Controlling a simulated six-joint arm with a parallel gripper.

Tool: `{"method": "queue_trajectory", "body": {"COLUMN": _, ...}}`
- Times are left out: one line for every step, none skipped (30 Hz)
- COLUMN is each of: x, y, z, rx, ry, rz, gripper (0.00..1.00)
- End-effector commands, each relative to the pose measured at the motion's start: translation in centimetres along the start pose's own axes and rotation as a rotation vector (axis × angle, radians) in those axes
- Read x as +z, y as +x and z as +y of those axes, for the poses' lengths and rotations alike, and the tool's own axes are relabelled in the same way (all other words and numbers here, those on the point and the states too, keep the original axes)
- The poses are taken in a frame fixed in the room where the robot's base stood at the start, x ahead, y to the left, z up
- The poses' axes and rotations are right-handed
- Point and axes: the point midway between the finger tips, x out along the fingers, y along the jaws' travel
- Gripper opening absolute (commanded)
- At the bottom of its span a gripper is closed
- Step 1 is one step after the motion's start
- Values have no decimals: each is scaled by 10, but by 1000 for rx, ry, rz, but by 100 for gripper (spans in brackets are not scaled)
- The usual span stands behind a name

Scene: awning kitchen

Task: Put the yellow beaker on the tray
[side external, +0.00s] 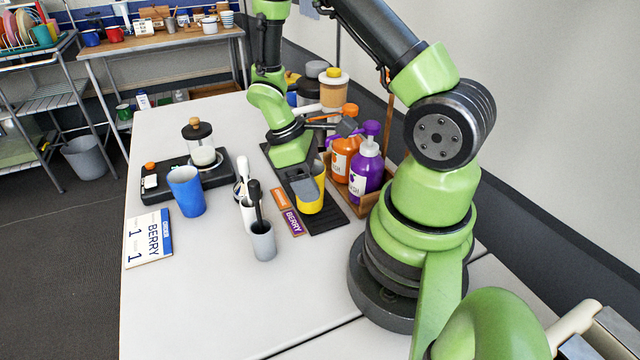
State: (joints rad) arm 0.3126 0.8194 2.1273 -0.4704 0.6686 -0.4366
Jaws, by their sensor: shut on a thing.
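The yellow beaker (311,206) stands about upright near the middle of the table. My gripper (305,187) points down and is shut on it, covering part of its rim and near side. A long, flat black tray or mat (329,219) lies below and around the beaker. I cannot tell whether the beaker's base touches it or hangs just above it.
Orange (345,157) and purple (366,170) bottles stand in a wooden holder (362,209) close to the right. A grey cup with a dark tool (263,243), blue cup (187,194), black appliance (218,176) and berry card (148,238) are left. The front table is clear.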

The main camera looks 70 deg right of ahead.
Motion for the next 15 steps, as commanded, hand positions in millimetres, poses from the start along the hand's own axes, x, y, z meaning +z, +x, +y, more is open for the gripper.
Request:
{"method": "queue_trajectory", "body": {"x": 7, "y": 2, "z": 0, "rx": -2, "ry": 2, "rz": -2, "gripper": 35}}
{"method": "queue_trajectory", "body": {"x": 10, "y": 4, "z": -1, "rx": -2, "ry": 2, "rz": -3, "gripper": 35}}
{"method": "queue_trajectory", "body": {"x": 14, "y": 5, "z": -1, "rx": -1, "ry": 2, "rz": -2, "gripper": 35}}
{"method": "queue_trajectory", "body": {"x": 16, "y": 6, "z": -2, "rx": -1, "ry": 1, "rz": -2, "gripper": 35}}
{"method": "queue_trajectory", "body": {"x": 18, "y": 7, "z": -2, "rx": -2, "ry": 0, "rz": -1, "gripper": 35}}
{"method": "queue_trajectory", "body": {"x": 16, "y": 11, "z": -2, "rx": -2, "ry": 0, "rz": -2, "gripper": 35}}
{"method": "queue_trajectory", "body": {"x": 14, "y": 13, "z": -2, "rx": -1, "ry": 0, "rz": -2, "gripper": 35}}
{"method": "queue_trajectory", "body": {"x": 13, "y": 14, "z": -2, "rx": -1, "ry": 0, "rz": -1, "gripper": 35}}
{"method": "queue_trajectory", "body": {"x": 12, "y": 16, "z": -1, "rx": 0, "ry": -1, "rz": 0, "gripper": 35}}
{"method": "queue_trajectory", "body": {"x": 12, "y": 17, "z": -1, "rx": 0, "ry": 0, "rz": 0, "gripper": 35}}
{"method": "queue_trajectory", "body": {"x": 12, "y": 18, "z": -1, "rx": 0, "ry": 0, "rz": 0, "gripper": 35}}
{"method": "queue_trajectory", "body": {"x": 12, "y": 18, "z": -1, "rx": 0, "ry": 1, "rz": 1, "gripper": 35}}
{"method": "queue_trajectory", "body": {"x": 12, "y": 18, "z": -1, "rx": 0, "ry": 1, "rz": 1, "gripper": 35}}
{"method": "queue_trajectory", "body": {"x": 12, "y": 18, "z": -1, "rx": 0, "ry": 1, "rz": 1, "gripper": 35}}
{"method": "queue_trajectory", "body": {"x": 12, "y": 18, "z": -1, "rx": 1, "ry": 1, "rz": 1, "gripper": 35}}
